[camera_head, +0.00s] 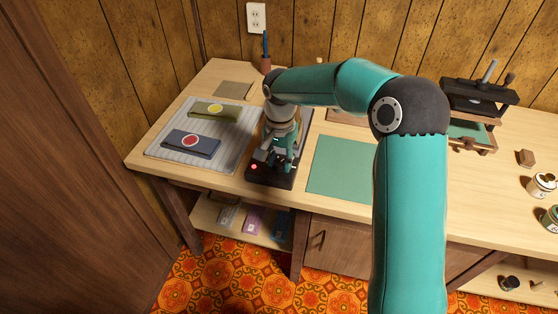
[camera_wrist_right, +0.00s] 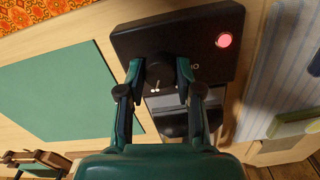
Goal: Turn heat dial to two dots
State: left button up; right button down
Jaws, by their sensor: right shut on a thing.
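A dark heating device with a black base (camera_head: 284,181) stands on the table, its red lamp (camera_head: 254,167) lit. My right gripper (camera_head: 277,158) reaches down over the front of this base. In the right wrist view my right gripper (camera_wrist_right: 160,76) has its two teal fingers on either side of the black heat dial (camera_wrist_right: 160,69), shut on it. Small white marks show near the dial, but I cannot tell which setting it points to. The lit lamp (camera_wrist_right: 224,40) also shows there. My left gripper is in neither view.
A striped pad (camera_head: 165,151) with a green folded cloth (camera_head: 214,112) and a blue one (camera_head: 190,144) lies left of the device. A teal mat (camera_head: 340,166) lies to its right. A dark press (camera_head: 480,100) and small jars (camera_head: 541,184) stand farther right.

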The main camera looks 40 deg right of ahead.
aim_at(280, 162)
jog(key=c, duration=0.8)
grip_release()
jog(key=shift+o, duration=0.2)
notch_tip(280, 162, up, 12)
